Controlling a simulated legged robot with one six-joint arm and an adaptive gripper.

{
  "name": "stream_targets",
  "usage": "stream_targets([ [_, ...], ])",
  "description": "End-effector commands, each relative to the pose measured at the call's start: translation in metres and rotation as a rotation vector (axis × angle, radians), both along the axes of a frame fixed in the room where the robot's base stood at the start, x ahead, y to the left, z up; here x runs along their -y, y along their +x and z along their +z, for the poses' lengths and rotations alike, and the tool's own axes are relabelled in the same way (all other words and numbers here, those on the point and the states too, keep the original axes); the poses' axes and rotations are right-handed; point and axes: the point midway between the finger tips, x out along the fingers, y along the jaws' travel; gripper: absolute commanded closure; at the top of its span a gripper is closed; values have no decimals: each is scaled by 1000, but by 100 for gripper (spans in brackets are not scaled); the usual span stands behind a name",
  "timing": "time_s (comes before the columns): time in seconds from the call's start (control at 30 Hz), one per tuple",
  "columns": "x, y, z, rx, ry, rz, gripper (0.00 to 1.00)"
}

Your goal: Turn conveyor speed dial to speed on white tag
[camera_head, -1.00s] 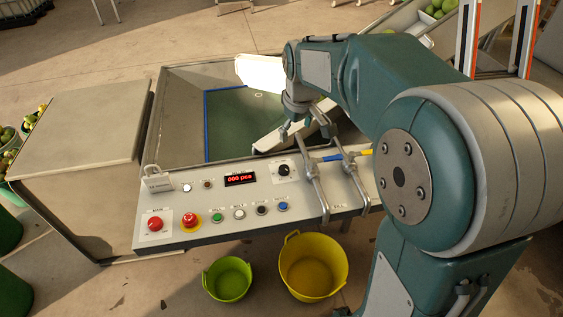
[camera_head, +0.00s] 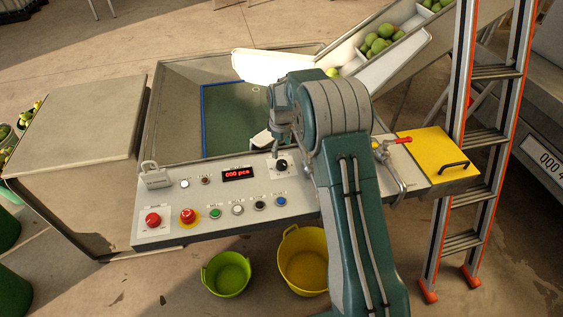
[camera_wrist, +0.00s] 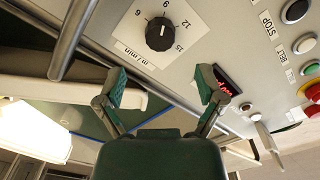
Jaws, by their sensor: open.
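The black speed dial (camera_head: 281,165) is on the sloping grey control panel (camera_head: 330,195), right of the red display. In the wrist view the dial (camera_wrist: 160,33) sits on a white scale plate marked 6, 9, 12, 15 and m/min; its pointer setting is hard to tell. My gripper (camera_wrist: 161,84) is open and empty. Its two green-padded fingers are spread below the dial in the wrist view, apart from it. In the head view my arm partly hides the gripper beside the dial. A pale padlock-shaped item with a label (camera_head: 157,179) stands at the panel's left; its writing is unreadable.
A red display (camera_head: 238,174), several buttons and a red emergency stop (camera_head: 188,216) lie left of the dial. Metal rails (camera_wrist: 75,35) stand close to the dial. A yellow box (camera_head: 432,150) and ladder (camera_head: 484,130) are at the right. Buckets sit below.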

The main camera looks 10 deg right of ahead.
Motion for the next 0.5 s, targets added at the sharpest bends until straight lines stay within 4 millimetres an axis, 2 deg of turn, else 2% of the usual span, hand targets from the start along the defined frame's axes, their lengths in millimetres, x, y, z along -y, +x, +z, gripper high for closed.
stream_targets([
  [0.03, 0, -1, -11, -3, 0, 0, 12],
  [0.23, 0, -1, -46, -1, 0, -1, 12],
  [0.4, 0, 0, -62, 0, 0, -1, 12],
  [0.5, 0, 0, -66, 0, 0, -1, 12],
])
